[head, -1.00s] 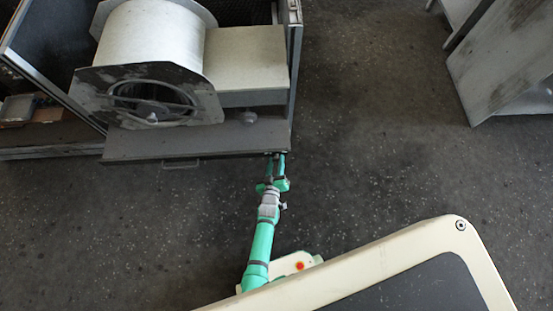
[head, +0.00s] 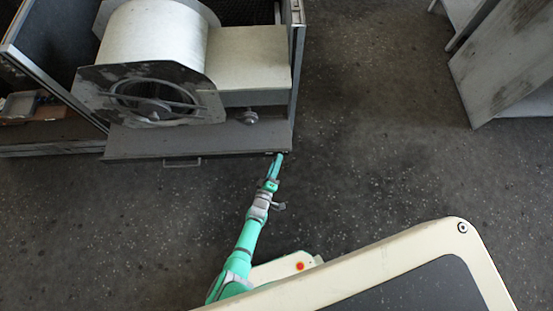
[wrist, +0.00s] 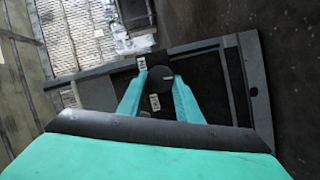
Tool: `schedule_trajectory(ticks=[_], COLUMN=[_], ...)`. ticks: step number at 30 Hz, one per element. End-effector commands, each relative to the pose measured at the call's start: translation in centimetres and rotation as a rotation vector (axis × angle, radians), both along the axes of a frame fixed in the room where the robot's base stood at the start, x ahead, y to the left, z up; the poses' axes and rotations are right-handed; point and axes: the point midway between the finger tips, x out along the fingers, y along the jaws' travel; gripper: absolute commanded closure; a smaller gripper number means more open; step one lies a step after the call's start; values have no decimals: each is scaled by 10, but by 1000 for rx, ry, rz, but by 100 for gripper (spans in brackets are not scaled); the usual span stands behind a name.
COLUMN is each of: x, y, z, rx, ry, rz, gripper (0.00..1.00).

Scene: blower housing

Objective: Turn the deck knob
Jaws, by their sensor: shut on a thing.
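The deck knob (wrist: 159,72) is a dark round knob with a light pointer mark, on a dark panel in the wrist view. My gripper (wrist: 159,82) has its two teal fingers on either side of the knob and is shut on it. In the head view my gripper (head: 277,159) reaches the front right edge of the housing's deck (head: 210,140). The knob itself cannot be made out there.
The blower drum (head: 150,45) and a pale box section (head: 250,65) stand behind the deck. A handle (head: 182,162) is on the deck's front. A grey metal piece (head: 505,60) stands at the upper right. The floor between is clear.

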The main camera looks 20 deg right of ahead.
Motion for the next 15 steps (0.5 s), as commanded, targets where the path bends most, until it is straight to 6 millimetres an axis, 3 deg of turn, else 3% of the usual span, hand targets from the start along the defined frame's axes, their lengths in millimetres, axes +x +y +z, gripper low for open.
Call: schedule_trajectory(ticks=[15], x=[-1], y=[-1], z=[-4], rx=[-292], ry=[85], rz=[-2], gripper=[91])
